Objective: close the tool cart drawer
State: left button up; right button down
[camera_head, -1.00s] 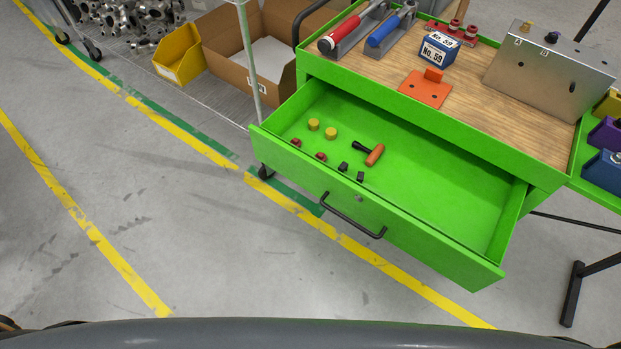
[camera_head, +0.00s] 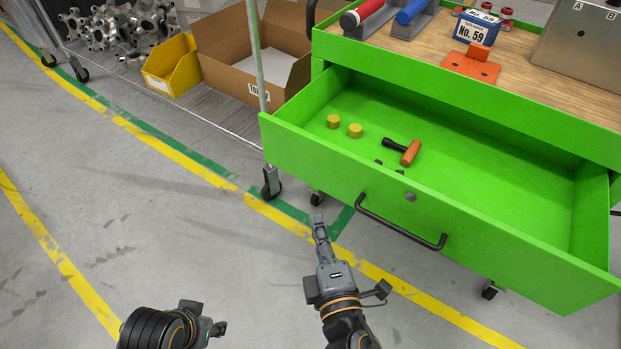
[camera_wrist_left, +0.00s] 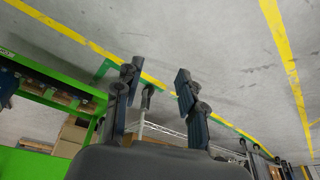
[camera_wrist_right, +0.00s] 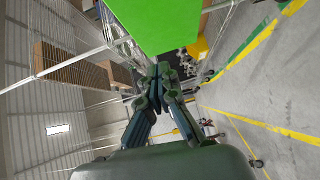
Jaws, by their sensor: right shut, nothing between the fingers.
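The green tool cart drawer (camera_head: 350,185) stands pulled out in the head view, with a black bar handle (camera_head: 400,225) on its front. My left gripper (camera_wrist_left: 155,82) is open and empty; in the head view only part of my left arm shows, at the bottom.
The cart top (camera_head: 520,75) holds a block marked No. 59 (camera_head: 477,28), an orange plate (camera_head: 470,66) and a metal box (camera_head: 585,45). A wire rack with a cardboard box (camera_head: 225,72) and a yellow bin (camera_head: 172,68) stands left. The floor in front is clear.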

jog(key=r, duration=0.1)
jog(key=p, duration=0.1)
send_near(317, 152)
jog(key=w+a, duration=0.2)
jog(key=a, duration=0.2)
jog(key=w+d, duration=0.2)
jog(key=w, duration=0.1)
jog(key=shift+f+t, duration=0.3)
jog(key=shift+f, duration=0.05)
jog(key=shift+w+d, duration=0.3)
jog(key=shift+w, duration=0.1)
pick_arm(q)
jog(key=shift+v, duration=1.1)
jog(key=shift+w+a+r, duration=0.1)
jog(key=shift+w, duration=0.05)
